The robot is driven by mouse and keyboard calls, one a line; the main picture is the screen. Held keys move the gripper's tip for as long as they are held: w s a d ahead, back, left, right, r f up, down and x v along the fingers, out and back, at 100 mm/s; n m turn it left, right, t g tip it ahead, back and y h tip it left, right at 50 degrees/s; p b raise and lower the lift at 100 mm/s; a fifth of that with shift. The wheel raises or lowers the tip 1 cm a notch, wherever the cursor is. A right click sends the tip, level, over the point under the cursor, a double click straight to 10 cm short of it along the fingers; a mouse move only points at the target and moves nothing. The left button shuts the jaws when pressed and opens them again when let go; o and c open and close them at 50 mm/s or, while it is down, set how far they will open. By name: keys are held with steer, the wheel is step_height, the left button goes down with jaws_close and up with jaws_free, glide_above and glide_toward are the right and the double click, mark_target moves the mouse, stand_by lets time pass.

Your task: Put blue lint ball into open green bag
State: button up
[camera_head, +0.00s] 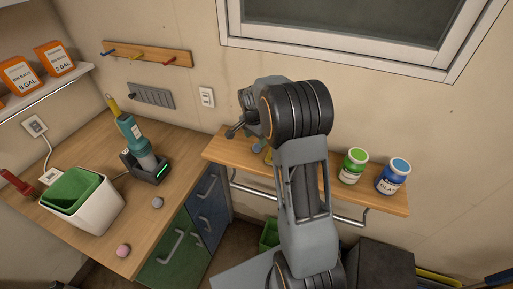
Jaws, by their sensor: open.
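A small blue-grey ball (257,148), which looks like the blue lint ball, is at the wooden wall shelf, just below and to the right of my gripper and close to my arm. An open green bag (72,188) lines a white bin (97,213) on the wooden counter at the left. My gripper (236,131) is open over the left end of the shelf, pointing down and left. Nothing shows between its fingers. My arm hides part of the shelf.
A grey ball (157,202) and a pink ball (123,250) lie on the counter (135,222). A teal handheld device (132,133) stands in a dock behind them. A yellow item (268,156) is partly hidden by my arm.

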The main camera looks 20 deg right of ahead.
mark_target(256, 145)
steer(key=shift+s+f+p, duration=0.1)
steer(key=shift+f+p, duration=0.75)
steer(key=shift+f, duration=1.65)
steer(key=shift+c, duration=0.5)
steer(key=c, duration=1)
steer(key=shift+r, duration=0.1)
